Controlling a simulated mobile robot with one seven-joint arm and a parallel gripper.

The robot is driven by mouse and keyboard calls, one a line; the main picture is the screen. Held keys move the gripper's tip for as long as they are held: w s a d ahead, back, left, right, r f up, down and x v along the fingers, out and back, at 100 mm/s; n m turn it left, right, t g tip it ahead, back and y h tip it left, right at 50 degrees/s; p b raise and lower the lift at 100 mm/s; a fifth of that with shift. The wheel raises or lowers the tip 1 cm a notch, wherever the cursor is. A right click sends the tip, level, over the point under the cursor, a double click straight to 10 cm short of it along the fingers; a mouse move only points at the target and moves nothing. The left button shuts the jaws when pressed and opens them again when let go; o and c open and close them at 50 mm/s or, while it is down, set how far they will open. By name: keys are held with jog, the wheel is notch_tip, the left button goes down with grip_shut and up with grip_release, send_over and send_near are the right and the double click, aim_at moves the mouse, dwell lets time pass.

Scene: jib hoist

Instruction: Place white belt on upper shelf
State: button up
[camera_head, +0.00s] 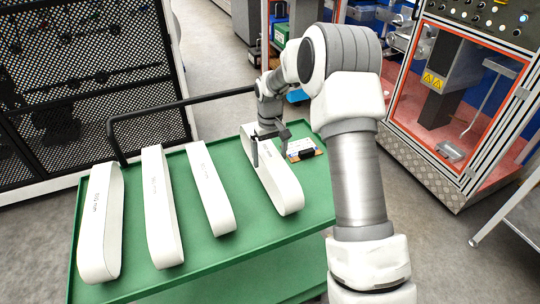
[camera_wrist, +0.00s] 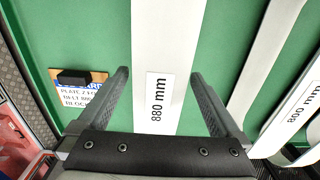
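Several white belts lie side by side on the green cart top (camera_head: 240,245). The rightmost white belt (camera_head: 279,185) is under my gripper (camera_head: 269,152). In the wrist view this belt (camera_wrist: 166,40) bears the label "880 mm" and runs between the two fingers of my gripper (camera_wrist: 160,76). The other belts are the far-left one (camera_head: 100,225), the second (camera_head: 160,210) and the third (camera_head: 210,190). I cannot make out which surface is the upper shelf.
A small card with a black block (camera_head: 303,150) lies right of the rightmost belt. The cart's dark handle rail (camera_head: 180,104) runs along its far side. A black mesh rack (camera_head: 85,75) stands at left, a red-framed machine (camera_head: 455,100) at right. Grey floor lies between.

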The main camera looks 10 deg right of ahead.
jog(key=shift+r, duration=0.1)
jog(key=s+r+t, duration=0.1)
jog(key=s+r, duration=0.3)
jog(key=r, duration=1.4)
jog(key=s+r+t, duration=0.2)
jog(key=s+r, duration=0.5)
jog(key=s, duration=0.3)
jog(key=s+m+t, duration=0.2)
jog(key=s, duration=1.7)
jog(key=shift+s+f+t+p, duration=0.2)
jog(key=shift+t+p, duration=0.1)
jog(key=shift+p, duration=0.15)
